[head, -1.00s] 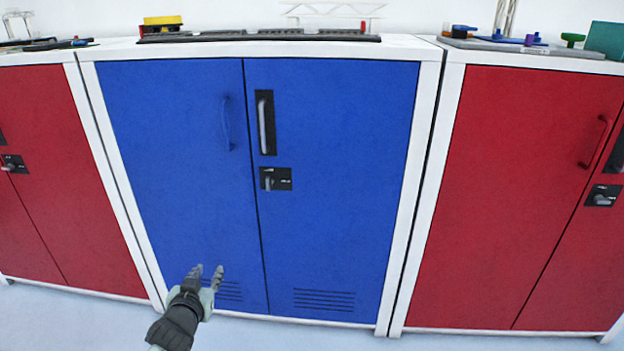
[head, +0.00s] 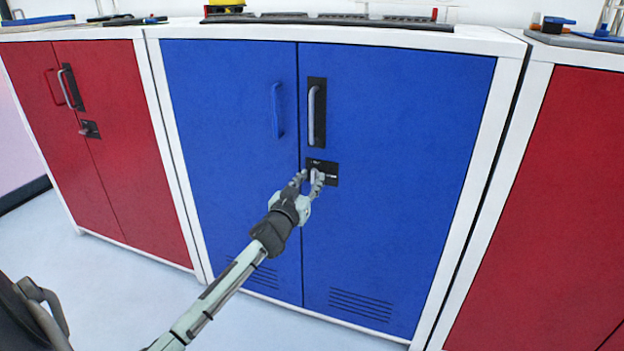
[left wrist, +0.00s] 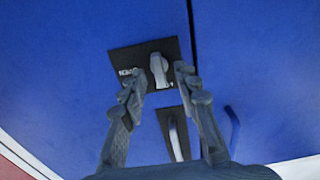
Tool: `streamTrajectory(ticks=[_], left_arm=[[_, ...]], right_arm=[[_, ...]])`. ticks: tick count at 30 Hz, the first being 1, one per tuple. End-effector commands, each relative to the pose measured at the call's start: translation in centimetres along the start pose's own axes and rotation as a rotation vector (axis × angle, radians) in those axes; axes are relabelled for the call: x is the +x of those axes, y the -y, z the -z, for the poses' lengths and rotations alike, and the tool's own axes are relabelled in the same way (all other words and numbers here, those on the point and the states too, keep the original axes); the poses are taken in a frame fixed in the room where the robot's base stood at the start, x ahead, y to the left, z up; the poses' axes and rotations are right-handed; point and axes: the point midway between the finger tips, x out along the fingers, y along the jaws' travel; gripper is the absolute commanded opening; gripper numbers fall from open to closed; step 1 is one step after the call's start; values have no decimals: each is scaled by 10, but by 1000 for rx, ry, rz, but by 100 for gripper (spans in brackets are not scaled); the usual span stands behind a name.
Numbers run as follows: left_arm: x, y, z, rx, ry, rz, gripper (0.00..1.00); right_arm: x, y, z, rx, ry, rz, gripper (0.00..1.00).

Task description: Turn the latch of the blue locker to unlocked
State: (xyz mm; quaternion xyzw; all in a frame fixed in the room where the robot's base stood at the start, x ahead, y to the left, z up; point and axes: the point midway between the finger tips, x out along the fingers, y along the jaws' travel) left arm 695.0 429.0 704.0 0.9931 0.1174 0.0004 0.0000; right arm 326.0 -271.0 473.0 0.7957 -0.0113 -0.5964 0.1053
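The blue locker (head: 400,140) stands in the middle of the head view with both doors closed. Its latch (head: 330,168) is a black plate with a small grey lever, low beside the door seam and partly covered by my fingers. In the left wrist view, the latch lever (left wrist: 158,66) stands nearly upright in the picture on its black plate. My left gripper (head: 308,179) is at the latch. Its fingers are apart, one on each side of the lever in the left wrist view (left wrist: 156,82); I cannot tell whether they touch it. My right gripper is not in view.
A grey door handle (head: 312,112) sits above the latch, and a blue handle (head: 277,110) is on the left door. Red lockers stand to the left (head: 120,150) and right (head: 560,190).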

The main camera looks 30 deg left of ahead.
Motion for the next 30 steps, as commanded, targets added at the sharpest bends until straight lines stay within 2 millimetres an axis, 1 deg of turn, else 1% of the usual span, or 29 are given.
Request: streamTrajectory(ticks=[1, 3, 11, 14, 19, 30], left_arm=[[5, 0, 0, 0, 0, 0, 31], [8, 0, 0, 0, 0, 0, 31], [10, 0, 0, 0, 1, 0, 31], [10, 0, 0, 0, 1, 0, 21], [10, 0, 0, 0, 1, 0, 0], [10, 0, 1, 15, 0, 1, 0]], right_arm=[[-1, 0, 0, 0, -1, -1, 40], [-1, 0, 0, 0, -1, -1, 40], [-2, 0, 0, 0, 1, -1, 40], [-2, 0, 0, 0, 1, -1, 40], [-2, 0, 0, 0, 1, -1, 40], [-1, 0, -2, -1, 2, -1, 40]])
